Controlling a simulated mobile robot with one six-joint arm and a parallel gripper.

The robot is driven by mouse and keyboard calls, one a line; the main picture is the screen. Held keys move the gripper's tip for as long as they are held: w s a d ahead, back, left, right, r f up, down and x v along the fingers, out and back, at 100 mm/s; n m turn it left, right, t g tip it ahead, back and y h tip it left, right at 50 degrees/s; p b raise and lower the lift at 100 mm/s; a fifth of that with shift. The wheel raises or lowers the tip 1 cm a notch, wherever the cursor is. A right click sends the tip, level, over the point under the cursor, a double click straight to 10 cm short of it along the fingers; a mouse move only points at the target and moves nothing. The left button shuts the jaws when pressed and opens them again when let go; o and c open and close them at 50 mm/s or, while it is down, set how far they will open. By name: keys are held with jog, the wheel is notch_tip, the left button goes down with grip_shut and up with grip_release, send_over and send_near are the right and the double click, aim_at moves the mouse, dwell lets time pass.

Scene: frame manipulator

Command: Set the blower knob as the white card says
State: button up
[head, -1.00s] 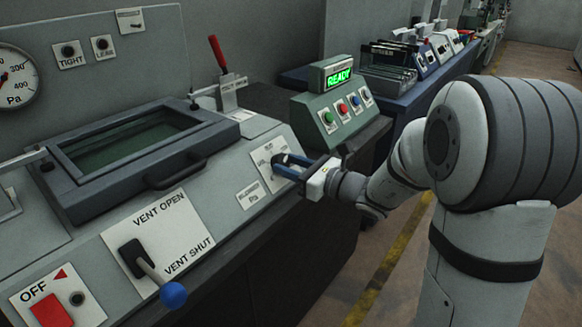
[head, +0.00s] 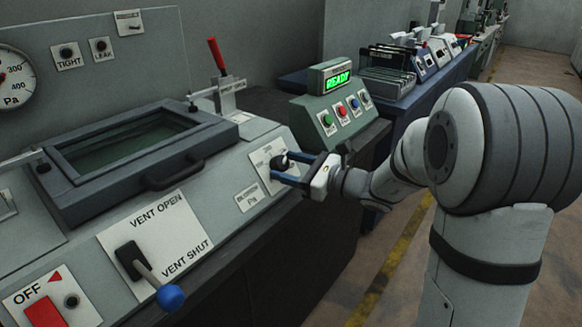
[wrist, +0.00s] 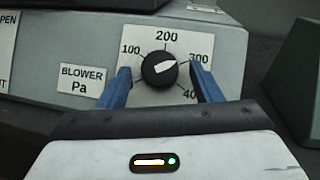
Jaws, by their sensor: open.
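The black blower knob (head: 281,161) sits on a white dial plate on the sloped console; it also shows in the wrist view (wrist: 159,70). Its white pointer points right and slightly up, toward the 300 mark. The dial (wrist: 167,96) reads 100, 200, 300 and 400. The "BLOWER Pa" label (wrist: 86,79) is left of it. My gripper (head: 284,168) is open, its blue fingers on either side of the knob, with visible gaps in the wrist view. A white card (head: 129,22) is on the back panel; its writing is too small to read.
A vent lever with a blue ball (head: 170,297) sticks out at the front left. A lidded window (head: 135,140) and a red-handled lever (head: 217,56) are behind the dial. A green box reading READY (head: 338,83) stands to the right.

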jog(key=v, duration=0.8)
jog(key=shift+p, duration=0.4)
jog(key=shift+a, duration=0.1)
jog(key=s+a+r+n+g+h+p, duration=0.1)
jog(key=s+r+n+g+h+p, duration=0.2)
jog(key=s+n+p, duration=0.4)
jog(key=s+a+r+n+g+h+p, duration=0.1)
jog(key=s+n+g+h+p, duration=0.3)
jog(key=s, duration=0.5)
jog(key=s+d+r+n+t+h+p, duration=0.1)
jog(key=s+d+r+n+h+p, duration=0.4)
jog(key=d+n+h, duration=0.3)
jog(key=s+d+n, duration=0.1)
jog(key=d+n, duration=0.1)
jog(key=n, duration=0.1)
jog(key=shift+d+r+h+p, duration=0.25)
jog(key=shift+r+h+p, duration=0.05)
jog(key=shift+r+h, duration=0.1)
jog(key=shift+c, duration=0.6)
